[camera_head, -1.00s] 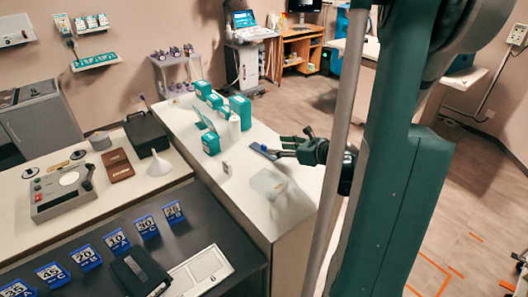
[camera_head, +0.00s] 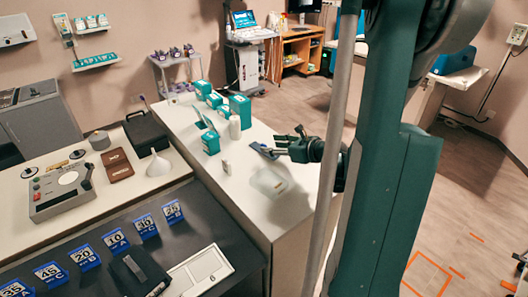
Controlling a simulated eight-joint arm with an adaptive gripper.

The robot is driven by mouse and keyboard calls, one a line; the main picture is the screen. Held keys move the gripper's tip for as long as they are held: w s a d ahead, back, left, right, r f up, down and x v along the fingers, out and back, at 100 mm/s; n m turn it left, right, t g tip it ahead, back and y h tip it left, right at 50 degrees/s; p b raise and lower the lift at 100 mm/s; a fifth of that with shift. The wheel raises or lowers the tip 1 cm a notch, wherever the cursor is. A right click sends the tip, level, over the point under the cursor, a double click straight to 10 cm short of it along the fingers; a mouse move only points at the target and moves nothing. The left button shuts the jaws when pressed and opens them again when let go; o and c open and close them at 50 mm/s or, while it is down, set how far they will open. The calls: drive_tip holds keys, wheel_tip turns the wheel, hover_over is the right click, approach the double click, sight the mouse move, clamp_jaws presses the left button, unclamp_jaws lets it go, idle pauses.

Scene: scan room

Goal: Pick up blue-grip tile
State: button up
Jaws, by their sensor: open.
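A thin, dark tile with a blue part (camera_head: 263,150) lies on the white counter in the middle of the view, just left of my gripper; I take it for the blue-grip tile. My gripper (camera_head: 284,145) reaches in from the right with its fingers spread apart and pointing left at the tile. The fingertips are very close to the tile's right end; I cannot tell whether they touch it. Nothing shows between the fingers. My arm hides the counter's right side.
Teal boxes (camera_head: 240,110) and a white bottle (camera_head: 235,127) stand behind. Blue number tags (camera_head: 115,241) line the dark front table.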

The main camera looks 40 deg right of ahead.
sight(265, 145)
drive_tip(key=shift+b+x, duration=0.5)
drive_tip(key=shift+x, duration=1.45)
drive_tip(key=shift+c, duration=0.3)
drive_tip(key=c, duration=1.3)
